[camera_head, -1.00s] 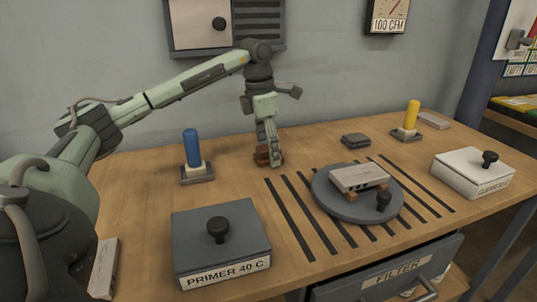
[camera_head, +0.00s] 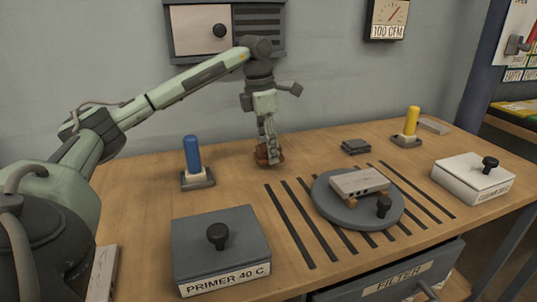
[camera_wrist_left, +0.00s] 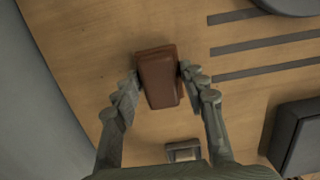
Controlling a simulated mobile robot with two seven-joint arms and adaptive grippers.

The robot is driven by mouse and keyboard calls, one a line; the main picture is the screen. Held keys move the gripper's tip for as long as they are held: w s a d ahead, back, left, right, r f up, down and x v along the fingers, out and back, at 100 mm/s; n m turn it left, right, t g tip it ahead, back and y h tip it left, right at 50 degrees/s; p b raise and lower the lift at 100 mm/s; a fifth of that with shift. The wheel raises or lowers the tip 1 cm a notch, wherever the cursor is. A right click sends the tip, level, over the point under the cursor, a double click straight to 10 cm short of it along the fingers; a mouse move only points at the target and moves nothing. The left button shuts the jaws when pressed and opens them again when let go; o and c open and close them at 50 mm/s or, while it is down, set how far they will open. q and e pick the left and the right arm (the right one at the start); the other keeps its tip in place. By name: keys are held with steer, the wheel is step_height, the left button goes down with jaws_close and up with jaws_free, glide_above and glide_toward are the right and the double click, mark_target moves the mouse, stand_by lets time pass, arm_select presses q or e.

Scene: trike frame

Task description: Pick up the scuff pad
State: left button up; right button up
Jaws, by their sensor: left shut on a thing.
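The scuff pad, which I take to be the reddish-brown block (camera_wrist_left: 158,78), lies between the two fingers of my left gripper (camera_wrist_left: 157,82) in the left wrist view. The fingers are shut on its sides. In the head view the pad (camera_head: 261,157) shows at the lower end of my left gripper (camera_head: 268,153), near the back of the wooden bench. The fingers partly hide it there. I cannot tell whether it is clear of the bench top. My right gripper is not in view.
A blue-handled tool (camera_head: 193,160) stands left of the pad, and a grey primer box (camera_head: 220,243) is in front. A round turntable (camera_head: 331,205) bears a grey block.

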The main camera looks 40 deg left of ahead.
arm_select(q)
step_height(320, 180, up, 2)
steer(key=shift+r, duration=0.1)
steer(key=s+r, duration=0.3)
steer(key=s, duration=0.3)
steer(key=s+d+r+b, duration=0.1)
steer(key=s+r, duration=0.2)
steer(key=s, duration=0.2)
steer(key=shift+s+d+r+b, duration=0.15)
steer(key=shift+s+r+b, duration=0.15)
steer(key=shift+s+r, duration=0.1)
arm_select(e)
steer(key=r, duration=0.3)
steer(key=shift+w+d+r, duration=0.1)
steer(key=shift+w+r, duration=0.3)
arm_select(q)
steer(key=o, duration=0.5)
steer(key=shift+c, duration=0.2)
steer(key=c, duration=0.3)
steer(key=shift+w+d, duration=0.1)
